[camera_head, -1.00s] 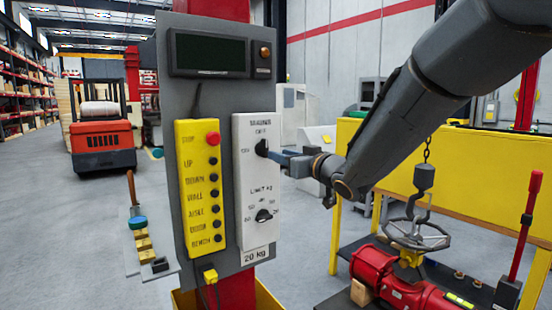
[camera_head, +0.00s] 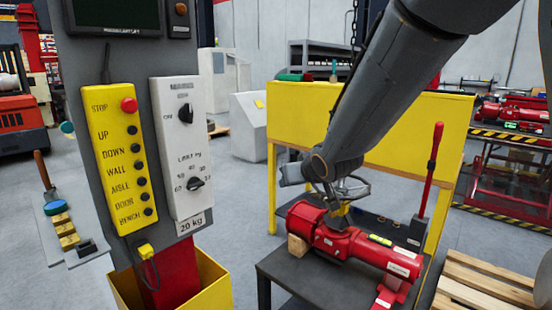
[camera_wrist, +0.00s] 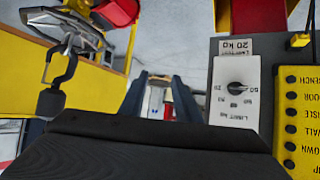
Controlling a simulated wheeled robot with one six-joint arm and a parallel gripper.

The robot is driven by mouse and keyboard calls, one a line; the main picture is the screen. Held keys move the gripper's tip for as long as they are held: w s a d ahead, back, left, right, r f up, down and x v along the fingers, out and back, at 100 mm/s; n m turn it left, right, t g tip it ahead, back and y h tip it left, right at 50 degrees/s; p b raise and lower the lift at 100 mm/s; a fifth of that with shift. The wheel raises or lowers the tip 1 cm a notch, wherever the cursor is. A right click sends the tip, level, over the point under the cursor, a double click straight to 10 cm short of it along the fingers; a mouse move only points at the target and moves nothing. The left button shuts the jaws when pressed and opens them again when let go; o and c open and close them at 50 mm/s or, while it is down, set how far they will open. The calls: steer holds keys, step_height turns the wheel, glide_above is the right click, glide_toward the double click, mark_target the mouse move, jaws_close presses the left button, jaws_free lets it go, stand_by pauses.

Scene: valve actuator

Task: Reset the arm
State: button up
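My arm reaches down from the upper right in the head view. My gripper (camera_head: 290,176) is to the right of the control panel, apart from it, with the red valve actuator (camera_head: 345,243) below and beyond. In the wrist view, the two dark fingers of my gripper (camera_wrist: 160,88) stand apart with nothing between them. The white switch box (camera_head: 182,145) carries two black knobs; its lower part shows upside down in the wrist view (camera_wrist: 234,90).
A yellow button box (camera_head: 122,160) hangs left of the white box. A dark hook (camera_wrist: 55,90) hangs near my gripper in the wrist view. A yellow panel (camera_head: 400,120) stands behind the dark bench (camera_head: 285,265) bearing the actuator. A wooden pallet (camera_head: 485,285) lies at lower right.

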steer(key=s+d+f+m+g+h, duration=0.2)
steer(key=s+d+f+g+h, duration=0.15)
steer(key=s+d+f, duration=0.7)
steer(key=s+d+f+m+g, duration=0.1)
steer(key=s+d+g, duration=0.1)
steer(key=s, duration=0.7)
steer(key=s+d+f+m+g, duration=0.1)
steer(key=s+d+f+g, duration=0.1)
steer(key=s, duration=0.7)
steer(key=shift+d+f+g, duration=0.3)
steer(key=shift+d+g, duration=0.25)
steer(key=shift+g, duration=0.5)
